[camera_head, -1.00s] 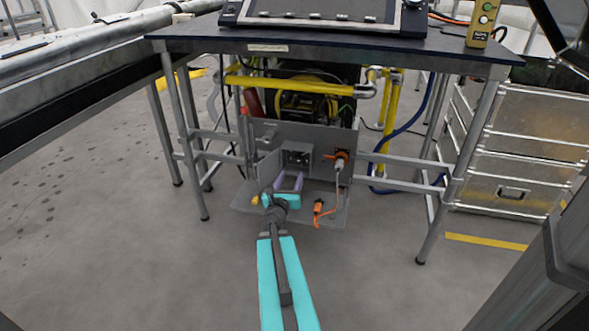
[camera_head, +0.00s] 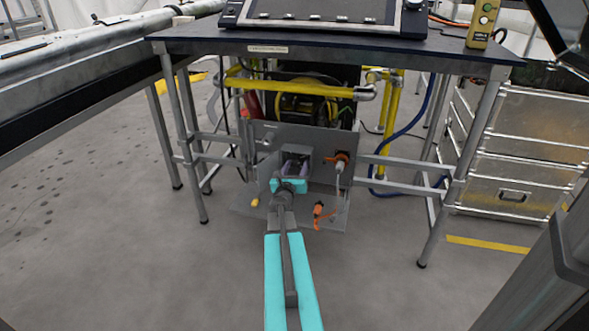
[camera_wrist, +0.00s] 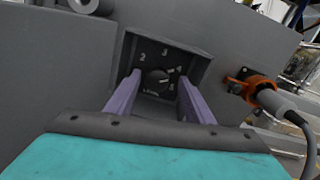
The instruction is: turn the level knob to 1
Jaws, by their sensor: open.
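The level knob (camera_wrist: 157,77) is a small round dark knob in a recessed box in the grey panel, with the numbers 2, 3 and others around it on a dark face. Its exact setting is too small to read surely. My gripper (camera_wrist: 160,92) is open, with its two purple fingers at either side of the recess opening and the knob between them in the picture. The fingers do not visibly touch the knob. In the head view my gripper (camera_head: 295,167) reaches into the recess of the grey panel (camera_head: 262,133) and hides the knob.
An orange connector (camera_head: 341,158) with a grey cable is on the panel right of the recess. An orange piece (camera_head: 318,210) and a yellow piece (camera_head: 255,203) are on the lower shelf. The table (camera_head: 330,45) stands above, and its legs flank the panel.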

